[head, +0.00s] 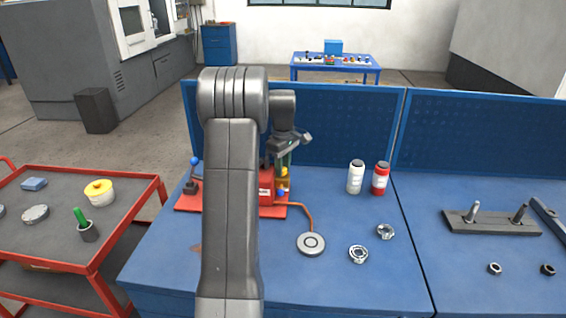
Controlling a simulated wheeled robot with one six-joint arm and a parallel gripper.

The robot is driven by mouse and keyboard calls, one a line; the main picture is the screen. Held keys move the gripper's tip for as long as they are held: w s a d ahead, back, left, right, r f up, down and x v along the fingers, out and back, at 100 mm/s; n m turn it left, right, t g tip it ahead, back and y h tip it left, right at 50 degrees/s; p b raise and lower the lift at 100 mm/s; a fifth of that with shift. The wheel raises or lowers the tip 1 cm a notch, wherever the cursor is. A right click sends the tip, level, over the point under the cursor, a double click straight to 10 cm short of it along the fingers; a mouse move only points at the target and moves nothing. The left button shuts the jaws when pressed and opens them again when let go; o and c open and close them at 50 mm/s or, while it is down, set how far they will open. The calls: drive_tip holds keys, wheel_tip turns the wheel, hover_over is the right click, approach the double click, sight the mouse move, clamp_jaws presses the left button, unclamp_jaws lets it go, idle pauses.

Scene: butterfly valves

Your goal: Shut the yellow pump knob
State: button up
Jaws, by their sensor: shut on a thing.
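The pump is a red block (266,188) on a flat red base plate (187,203), standing on the blue workbench in the head view. The small yellow pump knob (284,171) is at the block's right side, with a bit of green above it and a blue part below. My gripper (286,161) points down from above and is shut at the yellow knob. The fingertips are small and partly covered, so their exact hold is hard to see. My arm hides much of the pump's left and middle.
A blue-knobbed lever (194,173) stands at the plate's left. A copper pipe (307,215) runs to a grey disc (311,244). White (356,177) and red (380,178) bottles stand to the right, near metal rings (358,254). A red cart (70,255) is at left.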

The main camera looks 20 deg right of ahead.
drive_tip(key=shift+m, duration=0.5)
drive_tip(key=o, duration=1)
drive_tip(key=shift+c, duration=0.2)
drive_tip(key=shift+f, duration=0.1)
